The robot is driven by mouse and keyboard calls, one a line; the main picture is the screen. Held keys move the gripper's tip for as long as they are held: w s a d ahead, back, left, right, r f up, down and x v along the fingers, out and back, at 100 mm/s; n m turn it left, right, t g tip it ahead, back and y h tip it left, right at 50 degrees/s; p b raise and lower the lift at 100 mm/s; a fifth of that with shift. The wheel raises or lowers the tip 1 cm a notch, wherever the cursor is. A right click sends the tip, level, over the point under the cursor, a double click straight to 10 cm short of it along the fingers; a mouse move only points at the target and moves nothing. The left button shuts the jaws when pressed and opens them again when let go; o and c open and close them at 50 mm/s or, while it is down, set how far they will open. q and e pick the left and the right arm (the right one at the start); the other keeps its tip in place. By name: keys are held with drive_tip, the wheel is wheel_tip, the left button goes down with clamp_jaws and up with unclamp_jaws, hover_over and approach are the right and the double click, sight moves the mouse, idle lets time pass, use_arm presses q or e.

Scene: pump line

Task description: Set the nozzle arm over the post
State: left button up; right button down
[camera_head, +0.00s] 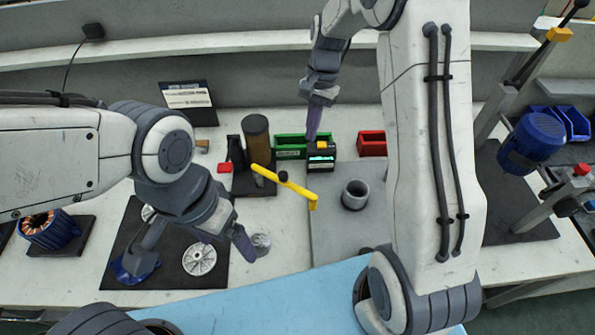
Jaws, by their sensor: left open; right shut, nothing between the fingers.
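The yellow nozzle arm (297,188) is a thin bar with a dark knob partway along and a bent right end. It slants down to the right from beside a dark brown cylinder (256,138) on a black base. I cannot tell which upright is the post, or whether the bar rests on anything at its left end. My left gripper (192,252) is open and empty, fingers spread above the black mat, below and left of the nozzle arm. My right gripper (312,136) is shut and empty, pointing down in front of the green bin, above the nozzle arm in the picture.
A black device with a lit display (321,157), a green bin (290,146) and a red bin (371,143) stand behind. A grey cup (355,194) stands on a grey plate. A silver disc (199,259) lies on the black mat (120,235). My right arm hides the bench's right part.

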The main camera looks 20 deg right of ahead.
sight(283, 183)
idle(0.3)
drive_tip(key=s+a+f+p, duration=0.3)
drive_tip(key=s+a+f, duration=0.1)
drive_tip(key=f, duration=0.5)
drive_tip(key=shift+s+a+f, duration=0.2)
drive_tip(key=shift+a+f, duration=0.1)
drive_tip(key=shift+f, duration=0.05)
drive_tip(key=shift+a, duration=0.1)
